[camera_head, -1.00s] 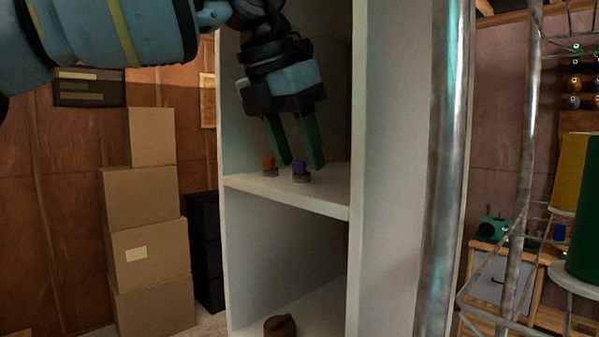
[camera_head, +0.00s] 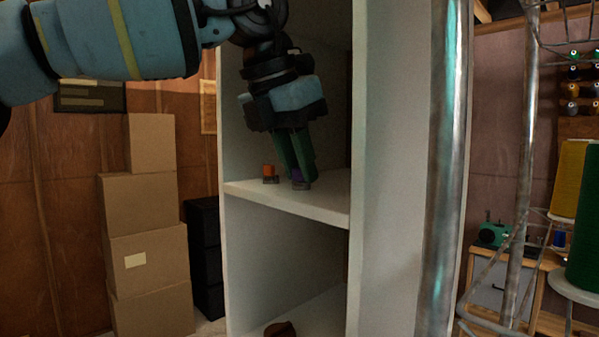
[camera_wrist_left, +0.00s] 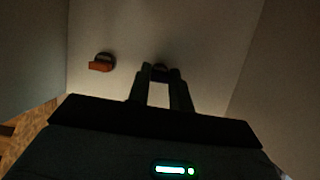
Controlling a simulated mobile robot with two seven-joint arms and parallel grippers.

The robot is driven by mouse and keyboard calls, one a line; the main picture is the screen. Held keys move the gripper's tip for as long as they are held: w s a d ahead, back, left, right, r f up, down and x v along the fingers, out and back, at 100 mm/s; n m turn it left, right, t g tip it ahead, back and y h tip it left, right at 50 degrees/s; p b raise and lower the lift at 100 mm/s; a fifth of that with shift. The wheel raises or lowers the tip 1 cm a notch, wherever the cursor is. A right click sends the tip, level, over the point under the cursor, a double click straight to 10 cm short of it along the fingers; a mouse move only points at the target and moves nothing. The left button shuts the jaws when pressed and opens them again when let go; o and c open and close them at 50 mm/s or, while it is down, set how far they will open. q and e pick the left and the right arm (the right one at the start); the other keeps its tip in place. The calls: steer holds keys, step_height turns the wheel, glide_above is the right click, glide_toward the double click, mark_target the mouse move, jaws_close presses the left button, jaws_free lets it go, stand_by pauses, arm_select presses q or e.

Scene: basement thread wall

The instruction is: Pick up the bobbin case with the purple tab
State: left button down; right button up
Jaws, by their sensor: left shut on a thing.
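The bobbin case with the purple tab (camera_head: 298,176) stands on the upper shelf of the white unit, partly hidden by my left gripper's fingers. My left gripper (camera_head: 301,175) points down and is shut on it. In the left wrist view the dark bobbin case (camera_wrist_left: 160,71) sits between the fingertips (camera_wrist_left: 161,74); its purple tab cannot be made out there. A second bobbin case with an orange tab (camera_head: 270,173) stands just to the left, apart from the fingers. It also shows in the left wrist view (camera_wrist_left: 102,63). My right gripper is not in view.
The white shelf board (camera_head: 325,203) has side walls close to the gripper. A brown object (camera_head: 281,329) lies on the lower shelf. A metal post (camera_head: 446,170) stands to the right. Cardboard boxes (camera_head: 146,225) are stacked at the left.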

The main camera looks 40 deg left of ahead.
arm_select(q)
steer(key=shift+r, duration=0.15)
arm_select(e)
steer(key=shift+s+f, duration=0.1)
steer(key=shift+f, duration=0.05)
arm_select(q)
steer(key=shift+w+r+b, duration=0.1)
steer(key=shift+r+b, duration=0.2)
steer(key=shift+r, duration=0.3)
steer(key=s+a, duration=0.1)
steer(key=s, duration=1.7)
steer(key=shift+a+b, duration=0.25)
steer(key=shift+b, duration=0.05)
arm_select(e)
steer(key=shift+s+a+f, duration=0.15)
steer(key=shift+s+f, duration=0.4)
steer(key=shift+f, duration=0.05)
